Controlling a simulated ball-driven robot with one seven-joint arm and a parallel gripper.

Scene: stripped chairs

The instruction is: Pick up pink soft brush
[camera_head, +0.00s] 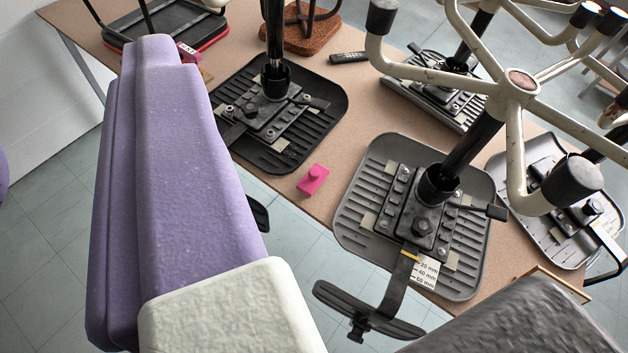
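The pink soft brush (312,180) is a small bright pink block with a raised knob on top. It lies on the brown tabletop (290,196) close to the front edge, between two black upturned chair mechanisms. Nothing touches it or covers it. I cannot make out any gripper fingertips in this view, so I cannot tell where my gripper is relative to the brush.
A pale metal chair base (515,88) rises at the upper right. A black remote (348,58) and a small pinkish-red item (187,50) lie farther back. Tiled floor (300,245) shows in front.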

